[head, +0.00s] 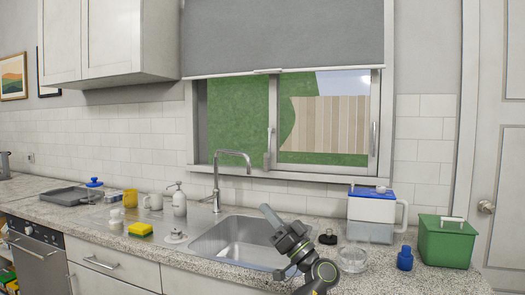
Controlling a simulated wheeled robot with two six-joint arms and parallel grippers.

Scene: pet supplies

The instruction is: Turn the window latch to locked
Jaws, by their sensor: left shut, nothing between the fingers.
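The window (275,118) is above the sink, with a middle upright between two panes. A small grey latch-like piece (266,160) sits low on that upright, and a slim handle (269,136) is just above it. Another slim handle (374,139) is on the right frame. I cannot tell whether the latch is locked. My left gripper (266,209) is shut and empty, in front of the sink and below the window, pointing up and left. It is apart from the latch. My right gripper is not in view.
A tall faucet (216,175) rises from the sink (235,243) below the window. A white and blue container (371,213), a blue bottle (405,258) and a green box (446,241) stand right on the counter. A grey blind (280,38) covers the window top.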

